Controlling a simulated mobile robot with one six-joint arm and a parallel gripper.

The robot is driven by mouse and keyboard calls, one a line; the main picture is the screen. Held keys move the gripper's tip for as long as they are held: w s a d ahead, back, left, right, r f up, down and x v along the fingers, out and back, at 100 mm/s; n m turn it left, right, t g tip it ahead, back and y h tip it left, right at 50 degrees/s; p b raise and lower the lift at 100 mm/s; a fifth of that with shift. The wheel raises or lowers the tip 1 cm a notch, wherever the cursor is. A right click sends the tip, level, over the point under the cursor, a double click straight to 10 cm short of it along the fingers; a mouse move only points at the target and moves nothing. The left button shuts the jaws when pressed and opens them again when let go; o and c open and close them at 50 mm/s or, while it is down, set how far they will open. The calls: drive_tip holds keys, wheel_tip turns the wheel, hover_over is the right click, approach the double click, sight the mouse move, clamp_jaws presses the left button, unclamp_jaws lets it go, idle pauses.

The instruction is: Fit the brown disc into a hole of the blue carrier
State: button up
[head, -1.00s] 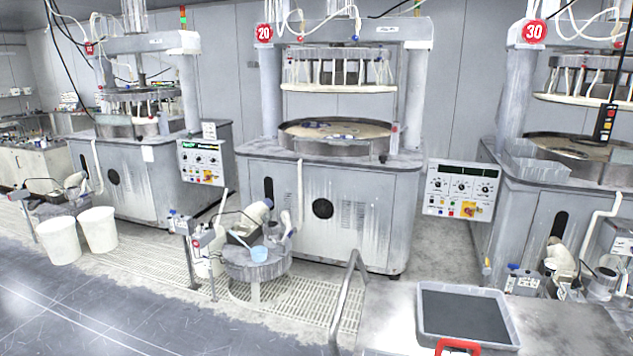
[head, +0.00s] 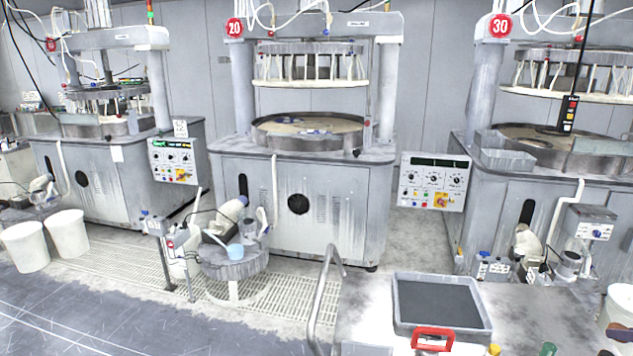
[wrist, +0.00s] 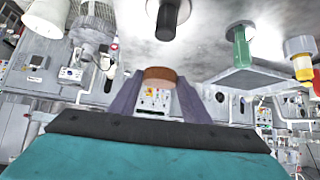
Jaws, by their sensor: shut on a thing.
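In the wrist view my gripper (wrist: 158,88) is shut on the brown disc (wrist: 161,74), which sits between the two fingertips. The wrist picture looks upside down. The arm and gripper do not show in the head view. In the head view the round platen (head: 290,126) of machine 20 bears small bluish and dark pieces (head: 318,132). They are too small to tell whether one is the blue carrier or to make out any holes.
A grey tray (head: 402,325) with a dark bottom lies on a bench at the front right, beside a red handle (head: 433,333). A metal rail (head: 322,295) and a round stand (head: 235,265) stand before machine 20. Clear floor (head: 70,305) lies at the front left.

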drive_tip(key=w+a+r+n+y, duration=0.1)
drive_tip(key=w+a+r, duration=0.2)
drive_tip(key=w+a, duration=0.55)
drive_tip(key=w+a+r+n, duration=0.1)
drive_tip(key=w+a+r, duration=0.35)
drive_tip(key=a, duration=0.75)
drive_tip(key=w+a+r+n+y, duration=0.1)
drive_tip(key=w+a+r, duration=0.1)
drive_tip(key=w+a, duration=0.75)
drive_tip(key=w+a+r, duration=0.1)
drive_tip(key=a+r, duration=0.2)
drive_tip(key=a, duration=0.9)
drive_tip(key=w+a+r+n+y+b, duration=0.1)
drive_tip(key=a+r, duration=0.2)
drive_tip(key=a, duration=1)
drive_tip(key=w+a+r+n+y, duration=0.1)
drive_tip(key=a+r, duration=0.1)
drive_tip(key=a, duration=1)
drive_tip(key=shift+a+r, duration=0.3)
drive_tip(key=shift+r, duration=0.1)
drive_tip(key=shift+a, duration=0.1)
